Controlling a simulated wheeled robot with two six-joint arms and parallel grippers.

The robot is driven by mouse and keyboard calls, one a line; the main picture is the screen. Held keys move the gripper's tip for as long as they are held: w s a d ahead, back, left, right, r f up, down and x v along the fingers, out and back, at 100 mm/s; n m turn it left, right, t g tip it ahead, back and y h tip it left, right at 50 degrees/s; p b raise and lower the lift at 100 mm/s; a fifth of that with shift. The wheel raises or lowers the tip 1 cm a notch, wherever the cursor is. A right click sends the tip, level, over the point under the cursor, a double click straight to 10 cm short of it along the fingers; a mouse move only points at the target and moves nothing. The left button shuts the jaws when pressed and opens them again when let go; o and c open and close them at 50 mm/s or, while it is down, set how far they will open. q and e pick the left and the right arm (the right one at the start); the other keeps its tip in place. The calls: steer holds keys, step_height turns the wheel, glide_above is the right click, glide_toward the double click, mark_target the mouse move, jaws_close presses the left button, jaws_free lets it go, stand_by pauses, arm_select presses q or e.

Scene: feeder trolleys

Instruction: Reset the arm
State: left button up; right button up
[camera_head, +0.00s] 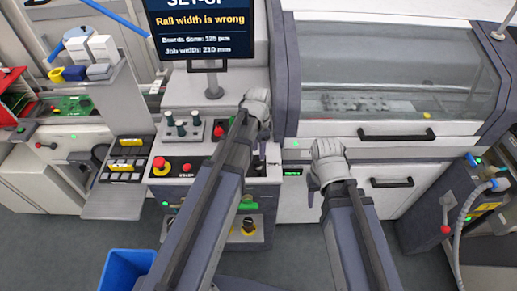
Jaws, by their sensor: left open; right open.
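My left gripper (257,103) is at the end of the long grey arm that reaches up over the control panel. It is in front of the machine's grey corner post, below and right of the screen. My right gripper (326,150) is held in front of the white machine's lower front, left of the drawer handles. Both grippers look empty. Their fingertips are small and hard to make out. The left arm hides part of the control panel (196,166).
A screen (203,22) reads "Rail width is wrong". The panel carries a red button (159,163). The machine has a glass cover (395,70) and black handles (397,135). A blue bin (124,270) stands on the floor. A grey unit with a hose (462,222) stands right.

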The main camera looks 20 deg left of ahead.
arm_select(q)
steer(key=shift+r+p, duration=0.3)
steer(key=shift+r, duration=0.4)
arm_select(e)
steer(key=shift+r, duration=0.65)
arm_select(q)
steer(key=shift+f, duration=0.1)
steer(key=s+d+f+n+b, duration=0.2)
steer(key=s+d, duration=0.3)
steer(key=s, duration=0.2)
steer(key=s+d+f+n+y+b, duration=0.1)
steer(key=s+d+f+n+b, duration=0.1)
steer(key=s+d, duration=0.3)
steer(key=s+n, duration=0.1)
steer(key=s, duration=0.1)
steer(key=shift+s+d+f+b, duration=0.25)
steer(key=shift+s+d+b, duration=0.05)
steer(key=shift+b, duration=0.1)
arm_select(e)
step_height(320, 180, down, 5)
steer(key=shift+r, duration=0.15)
